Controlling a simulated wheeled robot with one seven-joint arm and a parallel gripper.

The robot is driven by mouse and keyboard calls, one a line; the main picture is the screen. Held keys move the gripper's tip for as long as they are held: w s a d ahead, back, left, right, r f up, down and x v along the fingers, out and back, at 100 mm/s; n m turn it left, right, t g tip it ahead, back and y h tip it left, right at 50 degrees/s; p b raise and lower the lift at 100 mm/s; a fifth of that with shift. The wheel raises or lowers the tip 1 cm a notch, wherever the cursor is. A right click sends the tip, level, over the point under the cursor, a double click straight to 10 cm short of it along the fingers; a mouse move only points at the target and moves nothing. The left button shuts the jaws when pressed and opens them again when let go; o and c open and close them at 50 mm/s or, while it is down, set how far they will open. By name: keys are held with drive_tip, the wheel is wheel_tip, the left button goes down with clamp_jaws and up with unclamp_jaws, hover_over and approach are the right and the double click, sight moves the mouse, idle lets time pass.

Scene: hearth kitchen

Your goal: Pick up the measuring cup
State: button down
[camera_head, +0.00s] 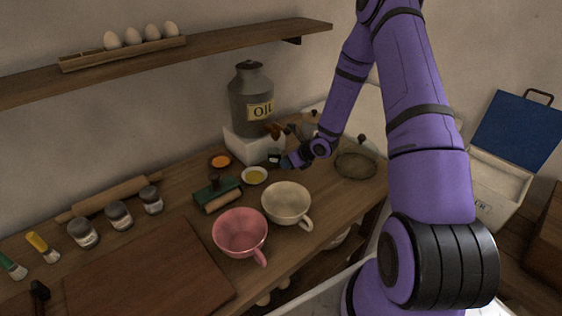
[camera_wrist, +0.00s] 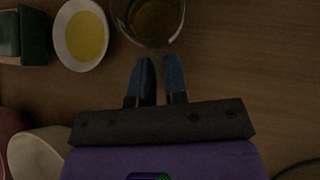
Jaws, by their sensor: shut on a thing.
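The measuring cup (camera_wrist: 155,18) is a clear round vessel with dark brown contents, cut off by the top edge of the wrist view. In the head view it appears as a small dark shape (camera_head: 273,158) in front of the white block. My gripper (camera_wrist: 160,62) has its two blue fingers close together at the cup's near side, shut on it. What part they hold is hard to make out. In the head view my gripper (camera_head: 284,162) reaches in from the right, just behind the small dish of yellow liquid. I cannot tell whether the cup touches the counter.
The yellow dish (camera_wrist: 80,36) is close to the cup's left. A cream mug (camera_head: 287,203) and pink mug (camera_head: 240,232) stand in front. A dark round pan-like object (camera_head: 356,165) lies right.

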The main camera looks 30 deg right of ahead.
drive_tip(key=shift+r, duration=0.1)
drive_tip(key=shift+r, duration=1.35)
drive_tip(key=shift+s+d+r, duration=0.35)
drive_tip(key=shift+s+d, duration=0.1)
drive_tip(key=shift+s, duration=2.15)
drive_tip(key=shift+s+d+r, duration=0.35)
drive_tip(key=shift+s+d, duration=0.1)
drive_tip(key=shift+s, duration=2.15)
drive_tip(key=shift+s+d+r, duration=0.35)
drive_tip(key=shift+s+d, duration=0.1)
drive_tip(key=shift+s, duration=2.15)
